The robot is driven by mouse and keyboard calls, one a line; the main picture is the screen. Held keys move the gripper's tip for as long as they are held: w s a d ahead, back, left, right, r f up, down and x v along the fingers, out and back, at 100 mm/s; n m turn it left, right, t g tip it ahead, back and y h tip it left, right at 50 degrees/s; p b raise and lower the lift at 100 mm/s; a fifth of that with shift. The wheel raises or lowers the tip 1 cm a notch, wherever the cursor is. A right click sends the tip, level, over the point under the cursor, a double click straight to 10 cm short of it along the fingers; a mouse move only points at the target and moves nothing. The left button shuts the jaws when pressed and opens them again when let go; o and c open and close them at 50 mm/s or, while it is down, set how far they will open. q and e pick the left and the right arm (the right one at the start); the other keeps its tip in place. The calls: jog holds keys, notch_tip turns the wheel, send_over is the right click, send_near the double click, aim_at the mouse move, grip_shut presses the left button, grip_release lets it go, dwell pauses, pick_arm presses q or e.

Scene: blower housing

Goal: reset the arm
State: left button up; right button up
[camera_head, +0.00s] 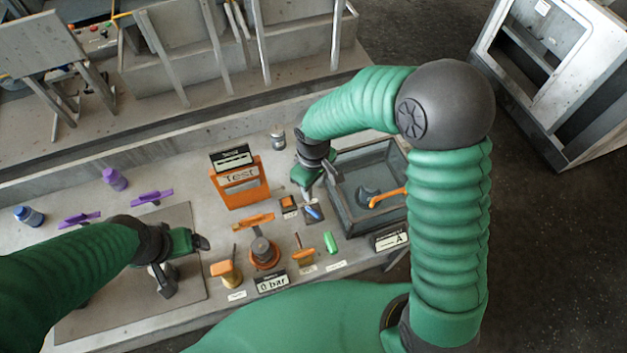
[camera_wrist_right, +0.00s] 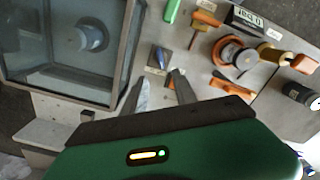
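My right arm, green and ribbed, arches over the right side of the bench in the head view. Its gripper (camera_head: 318,182) hangs above the table between the orange Test stand and the grey bin. In the right wrist view its two fingers (camera_wrist_right: 158,92) are apart with nothing between them; a dark pad with a blue piece (camera_wrist_right: 160,57) lies beyond the tips. My left gripper (camera_head: 182,270) is low over a grey mat (camera_head: 110,305) at the left. I see nothing held in it, but its finger opening is unclear.
A glass-walled grey bin (camera_head: 345,215) holding an orange-handled item stands at right. The Test stand (camera_head: 240,190), an orange valve (camera_head: 264,252), small tools and labels crowd the middle. Purple items (camera_head: 115,179) and a blue bottle (camera_head: 28,215) are at left.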

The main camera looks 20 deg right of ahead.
notch_tip(320, 180, up, 3)
jog(key=shift+f, duration=0.1)
dwell(0.4)
jog(key=s+d+r+m+t, duration=0.2)
jog(key=s+d+m, duration=0.4)
jog(key=s, duration=0.3)
jog(key=shift+d+r+m+t, duration=0.25)
jog(key=shift+r+m+t, duration=0.05)
jog(key=shift+r, duration=0.1)
jog(key=shift+s, duration=0.25)
jog(key=shift+w, duration=0.15)
